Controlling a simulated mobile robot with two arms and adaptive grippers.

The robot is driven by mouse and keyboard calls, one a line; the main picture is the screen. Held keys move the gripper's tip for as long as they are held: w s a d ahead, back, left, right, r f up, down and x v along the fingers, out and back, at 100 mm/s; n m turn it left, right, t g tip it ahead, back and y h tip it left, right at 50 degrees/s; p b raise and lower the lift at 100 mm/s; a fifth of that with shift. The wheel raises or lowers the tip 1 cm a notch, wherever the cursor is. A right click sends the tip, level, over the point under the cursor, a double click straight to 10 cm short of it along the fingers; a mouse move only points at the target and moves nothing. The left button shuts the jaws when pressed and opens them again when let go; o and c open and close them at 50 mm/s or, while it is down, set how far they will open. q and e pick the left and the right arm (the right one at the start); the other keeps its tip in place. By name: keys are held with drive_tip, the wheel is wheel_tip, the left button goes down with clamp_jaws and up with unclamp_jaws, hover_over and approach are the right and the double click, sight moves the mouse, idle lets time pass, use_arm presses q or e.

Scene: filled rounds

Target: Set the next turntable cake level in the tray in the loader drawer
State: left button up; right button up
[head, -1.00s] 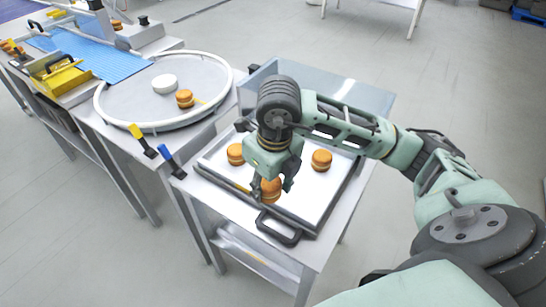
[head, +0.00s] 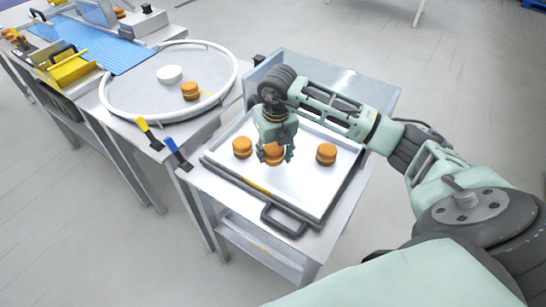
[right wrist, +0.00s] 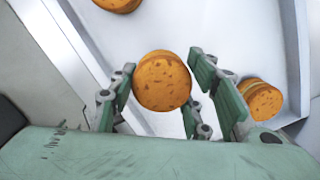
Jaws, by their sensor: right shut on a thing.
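My right gripper (head: 273,157) is shut on an orange-brown cake (head: 273,150), over the middle of the tray (head: 262,185). The same cake (right wrist: 162,82) shows between the green fingers in the right wrist view and looks about level. I cannot tell whether it touches the tray. Two cakes stand in the tray, one to the left (head: 242,147) and one to the right (head: 326,154) of the held one. The tray lies in the loader drawer, whose dark handle (head: 283,221) faces the front. Another cake (head: 190,91) stands on the turntable (head: 140,95). My left gripper is out of view.
A white round block (head: 170,74) sits on the turntable near the cake. Yellow (head: 146,130) and blue (head: 176,152) handled tools stick out at the table edges by the tray. A clear cover (head: 370,88) stands behind the tray. The tray's front part is bare.

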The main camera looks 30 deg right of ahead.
sight(273, 161)
wheel_tip(273, 161, down, 3)
drive_tip(key=shift+f+p, duration=0.1)
drive_tip(key=shift+p, duration=0.55)
drive_tip(key=shift+f, duration=0.4)
drive_tip(key=shift+f, duration=0.1)
drive_tip(key=o, duration=0.8)
